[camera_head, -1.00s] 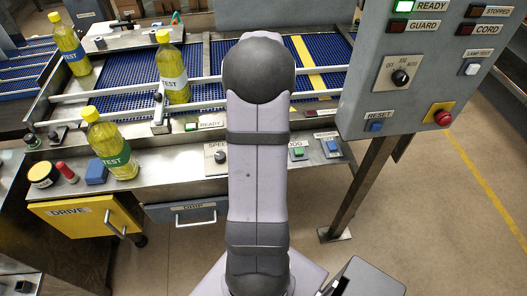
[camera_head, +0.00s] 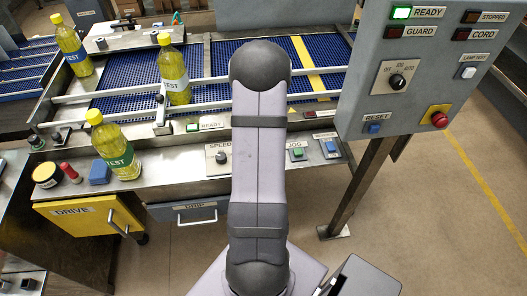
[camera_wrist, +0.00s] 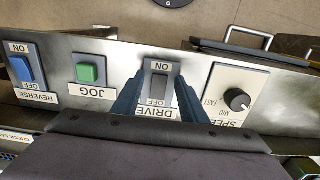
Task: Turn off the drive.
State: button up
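The drive switch (camera_wrist: 158,84) is a dark rocker on a grey plate, marked ON and OFF, with a DRIVE label below it, upside down in the wrist view. My gripper (camera_wrist: 157,98) is open, with one blue finger on each side of the switch plate. Nothing is between the fingers except the switch seen beyond them; I cannot tell whether they touch the panel. Which way the rocker is tipped is unclear. In the head view my arm hides the switch and my gripper.
A green JOG button (camera_wrist: 89,72) and a blue REVERSE switch (camera_wrist: 24,68) are left of it in the wrist view, a SPEED knob (camera_wrist: 237,99) right. In the head view, a yellow DRIVE door (camera_head: 88,219), bottles (camera_head: 115,150) and a control box (camera_head: 410,75) surround the conveyor.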

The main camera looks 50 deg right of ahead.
grip_shut()
jog(key=shift+r+p, duration=0.1)
jog(key=shift+p, duration=0.2)
jog(key=shift+w+d+g+y, duration=0.1)
jog(key=shift+g+y, duration=0.2)
jog(key=shift+w+d+g+y+p, duration=0.2)
jog(key=shift+d+g+y+p, duration=0.05)
jog(key=shift+g+y+p, duration=0.55)
jog(key=shift+r, duration=0.1)
grip_release()
